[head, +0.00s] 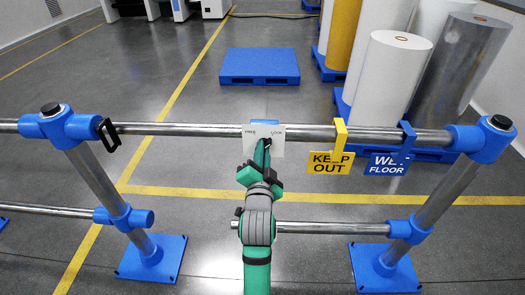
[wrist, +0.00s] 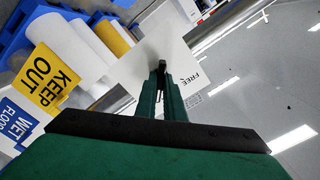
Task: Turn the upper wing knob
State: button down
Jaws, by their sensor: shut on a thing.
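A white plate (head: 249,146) with FREE on its left and LOCK on its right is mounted on the upper rail. Only a small dark part of the wing knob (head: 267,141) shows at the plate's middle. In the wrist view, the dark knob (wrist: 162,66) sits between the fingertips, in front of the plate (wrist: 178,48). My green gripper (head: 264,150) is shut on the knob; it also shows in the wrist view (wrist: 161,75). The fingers hide most of the knob, so its exact angle is hard to tell.
Yellow KEEP OUT (head: 331,162) and blue WET FLOOR (head: 387,164) signs hang on the upper rail (head: 200,129) to the right. A black clip (head: 108,134) hangs at the left. A lower rail (head: 320,228) runs below my arm. Blue pallet (head: 260,66) and large rolls stand behind.

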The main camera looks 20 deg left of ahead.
jog(key=shift+w+f, duration=0.1)
jog(key=shift+f, duration=0.05)
jog(key=c, duration=2.3)
grip_release()
jog(key=o, duration=0.4)
jog(key=shift+w+d, duration=0.1)
jog(key=shift+d, duration=0.1)
jog(key=shift+o, duration=0.2)
jog(key=shift+a, duration=0.2)
jog(key=v, duration=1.1)
jog(key=shift+d, duration=0.15)
